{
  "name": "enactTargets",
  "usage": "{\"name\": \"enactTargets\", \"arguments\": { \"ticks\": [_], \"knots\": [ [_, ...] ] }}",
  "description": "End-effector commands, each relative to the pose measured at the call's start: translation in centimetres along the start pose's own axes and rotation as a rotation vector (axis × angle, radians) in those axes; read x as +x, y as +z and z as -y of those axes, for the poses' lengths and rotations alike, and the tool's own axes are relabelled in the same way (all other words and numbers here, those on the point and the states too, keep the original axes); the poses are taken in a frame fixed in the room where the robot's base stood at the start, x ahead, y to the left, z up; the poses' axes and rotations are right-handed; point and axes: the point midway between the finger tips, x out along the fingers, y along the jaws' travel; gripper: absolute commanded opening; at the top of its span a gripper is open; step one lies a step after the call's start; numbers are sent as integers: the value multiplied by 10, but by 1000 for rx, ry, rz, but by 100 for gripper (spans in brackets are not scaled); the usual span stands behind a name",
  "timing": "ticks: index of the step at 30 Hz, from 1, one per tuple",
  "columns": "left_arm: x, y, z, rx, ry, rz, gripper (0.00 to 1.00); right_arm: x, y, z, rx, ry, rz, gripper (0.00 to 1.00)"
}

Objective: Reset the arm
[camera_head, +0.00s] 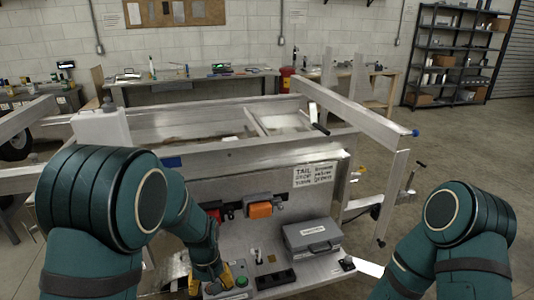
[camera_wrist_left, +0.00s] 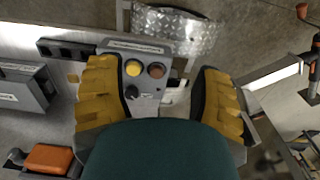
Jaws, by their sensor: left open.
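My left arm reaches down from the left in the head view, and its yellow-fingered gripper (camera_head: 210,282) is low over the trailer's front shelf. In the left wrist view the gripper (camera_wrist_left: 158,68) is open, one yellow finger on each side of a grey control box (camera_wrist_left: 146,73). I cannot tell whether the fingers touch the box. My right arm bends down at the lower right of the head view; its gripper is out of frame.
The aluminium trailer (camera_head: 245,158) fills the middle. An orange block (camera_head: 260,210) is on its front panel, above the shelf. A grey case (camera_head: 312,240) and a black socket strip (camera_head: 275,279) are right of my left gripper. Open floor lies at the right.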

Motion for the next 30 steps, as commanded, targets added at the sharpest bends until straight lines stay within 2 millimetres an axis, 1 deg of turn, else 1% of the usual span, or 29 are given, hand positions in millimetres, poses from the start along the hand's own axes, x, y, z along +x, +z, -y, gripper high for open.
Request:
{"name": "enactTargets", "arguments": {
  "ticks": [1, 5, 8, 11, 14, 15, 18, 21, 25, 30],
  "knots": [
    [18, 9, 6, 7, 7, 16, 66, 0, 0, 0, 0, 0, 0, 47],
    [50, 27, 12, 36, 40, 21, 66, 0, 0, 0, 0, 0, -1, 47],
    [73, 45, 15, 59, 73, 23, 66, 0, 0, 0, 0, 0, -1, 47],
    [97, 67, 18, 82, 116, 23, 66, 0, 0, 0, 0, 0, -1, 47],
    [118, 96, 18, 105, 176, 18, 66, 0, 0, 0, 0, 0, 0, 47],
    [125, 109, 17, 112, 204, 13, 66, 0, 0, 0, 0, 0, 0, 47],
    [135, 136, 12, 127, 272, -7, 66, 0, 0, 0, 0, 0, 0, 47],
    [136, 153, 7, 134, 322, -33, 66, 0, 0, 0, 0, 0, -1, 47],
    [135, 164, 3, 138, 356, -54, 66, 0, 0, 0, 0, 0, 0, 47],
    [135, 165, 2, 139, 363, -60, 66, 0, 0, 0, 0, 0, 0, 47]
  ]
}}
